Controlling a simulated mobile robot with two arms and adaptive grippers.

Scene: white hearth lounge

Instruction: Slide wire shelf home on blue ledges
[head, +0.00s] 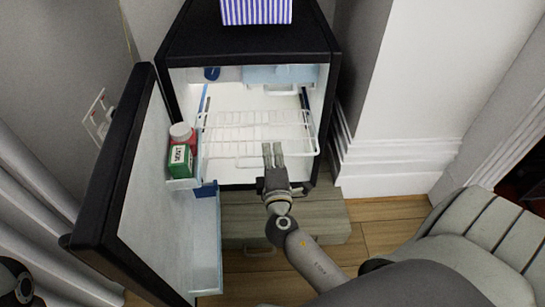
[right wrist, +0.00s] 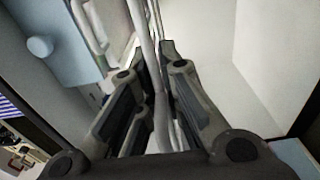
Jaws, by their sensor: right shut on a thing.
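The white wire shelf (head: 255,133) lies inside the open small fridge, its front edge near the opening. A blue ledge (head: 204,101) runs along the left inner wall and another blue ledge (head: 305,101) along the right one. The shelf's rear reaches between them; I cannot tell whether its side rails rest on them. My right gripper (head: 273,152) is shut on the shelf's front edge. In the right wrist view white bars (right wrist: 157,95) pass between the fingers (right wrist: 166,60). My left gripper is not in view; only a dark part of my arm shows at lower left.
The fridge door (head: 125,190) stands open at left, with a red bottle (head: 183,132) and a green box (head: 180,160) in its rack. A striped box (head: 257,10) stands on top of the fridge. A wooden drawer base (head: 300,222) is below; white wall trim is at right.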

